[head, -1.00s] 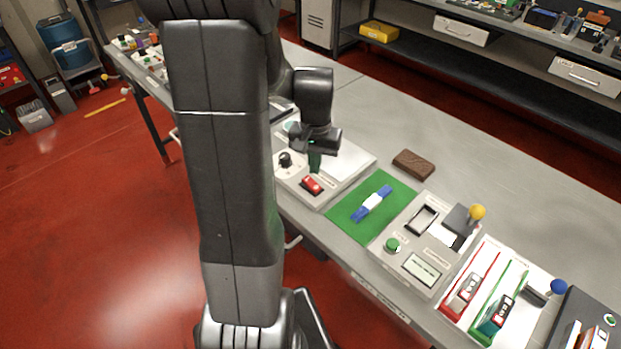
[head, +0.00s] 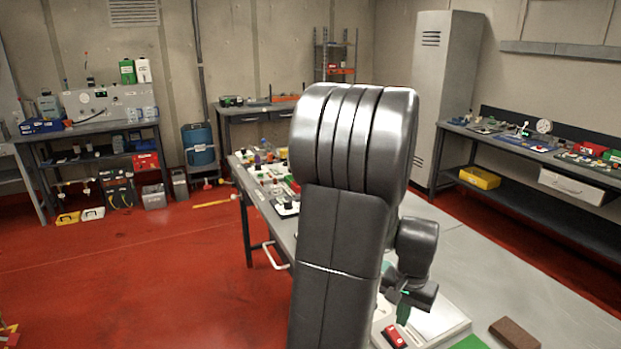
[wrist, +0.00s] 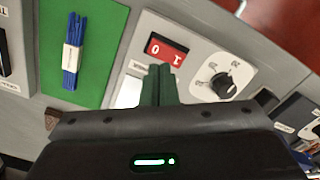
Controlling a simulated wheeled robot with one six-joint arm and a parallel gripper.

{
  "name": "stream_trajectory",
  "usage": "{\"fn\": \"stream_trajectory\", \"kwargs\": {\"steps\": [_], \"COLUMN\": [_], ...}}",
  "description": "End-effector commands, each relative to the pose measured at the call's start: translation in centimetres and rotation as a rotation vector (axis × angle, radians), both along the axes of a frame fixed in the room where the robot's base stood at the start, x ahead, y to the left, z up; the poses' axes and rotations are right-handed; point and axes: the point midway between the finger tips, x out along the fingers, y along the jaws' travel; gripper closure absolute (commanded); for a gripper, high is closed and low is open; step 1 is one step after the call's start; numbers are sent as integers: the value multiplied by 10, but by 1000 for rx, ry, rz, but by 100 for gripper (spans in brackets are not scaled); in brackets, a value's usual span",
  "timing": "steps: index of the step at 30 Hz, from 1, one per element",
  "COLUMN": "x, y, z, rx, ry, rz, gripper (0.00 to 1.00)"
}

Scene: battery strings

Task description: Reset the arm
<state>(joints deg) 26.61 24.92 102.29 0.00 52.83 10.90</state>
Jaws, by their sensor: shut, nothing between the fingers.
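My gripper (head: 403,312) is shut and empty, with its green fingers pointing down. It is over the pale panel with the red rocker switch (head: 393,337) on the bench. In the wrist view the closed fingers (wrist: 158,85) reach close to the red switch (wrist: 167,50) and the black dial (wrist: 222,84). I cannot tell whether they touch the panel. My large dark arm fills the middle of the head view and hides part of the bench.
A green mat (wrist: 110,62) with a blue banded bundle (wrist: 73,50) lies beside the panel. A brown block (head: 513,334) lies on the bench (head: 478,268), which is clear behind it. A tall grey cabinet (head: 447,85) stands behind. Red floor is open at left.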

Motion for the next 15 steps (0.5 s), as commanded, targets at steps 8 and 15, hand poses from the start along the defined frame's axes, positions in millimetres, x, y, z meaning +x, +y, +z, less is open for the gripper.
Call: {"fn": "stream_trajectory", "kwargs": {"steps": [8, 15], "x": [0, 0], "y": [0, 0], "z": [-39, -53], "rx": [0, -1], "ry": [0, -1], "rz": [0, 0], "gripper": [100, 100]}}
